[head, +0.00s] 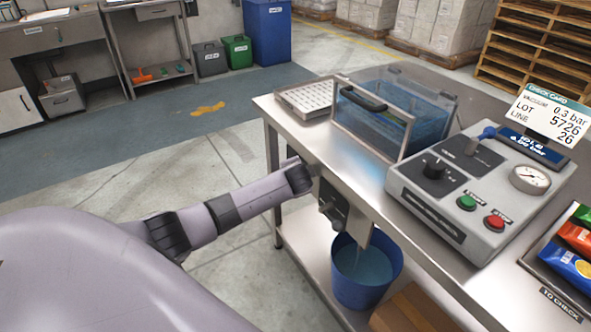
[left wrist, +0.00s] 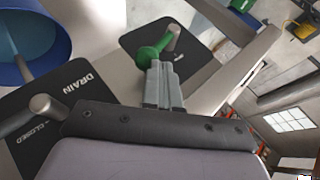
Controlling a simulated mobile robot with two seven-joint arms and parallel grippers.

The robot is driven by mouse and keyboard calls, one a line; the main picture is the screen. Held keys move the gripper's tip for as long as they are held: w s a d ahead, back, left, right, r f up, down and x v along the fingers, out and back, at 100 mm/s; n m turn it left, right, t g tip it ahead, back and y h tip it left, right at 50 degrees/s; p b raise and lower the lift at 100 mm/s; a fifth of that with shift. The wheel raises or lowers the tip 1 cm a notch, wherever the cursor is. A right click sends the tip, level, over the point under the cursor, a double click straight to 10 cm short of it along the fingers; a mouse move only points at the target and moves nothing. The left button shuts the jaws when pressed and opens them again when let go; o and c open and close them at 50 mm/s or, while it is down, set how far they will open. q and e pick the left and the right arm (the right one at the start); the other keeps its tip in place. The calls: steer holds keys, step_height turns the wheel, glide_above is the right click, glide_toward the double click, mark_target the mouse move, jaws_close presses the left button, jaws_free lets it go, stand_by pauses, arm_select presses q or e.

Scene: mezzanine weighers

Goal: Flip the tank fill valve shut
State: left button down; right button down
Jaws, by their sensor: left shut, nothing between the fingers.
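A valve with a green handle (left wrist: 153,52) and a metal stub sits on a dark plate (left wrist: 136,35) in the left wrist view. I take it for the tank fill valve; no label on it is readable. My left gripper (left wrist: 160,68) is shut and empty, its fingertips right at the green handle; I cannot tell whether they touch. In the head view, my left arm reaches the table's front edge, where the green handle is hidden. The clear water tank (head: 372,125) stands on the table. My right gripper is not in view.
A second plate marked DRAIN (left wrist: 75,82) has a metal-ended lever (left wrist: 45,107) close by. A blue bucket (head: 365,290) holding liquid stands below on the shelf. A control box (head: 480,190) and a perforated tray (head: 305,98) sit on the steel table (head: 340,147).

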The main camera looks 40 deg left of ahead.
arm_select(q)
steer(key=shift+w+a, duration=0.1)
steer(key=shift+a, duration=0.15)
steer(key=shift+w+a+f+b, duration=0.25)
steer(key=shift+a+b, duration=0.15)
steer(key=shift+a, duration=0.15)
steer(key=a+r+p+v, duration=0.1)
steer(key=p+v, duration=0.4)
steer(key=v, duration=0.7)
steer(key=shift+r, duration=0.4)
steer(key=shift+d, duration=0.2)
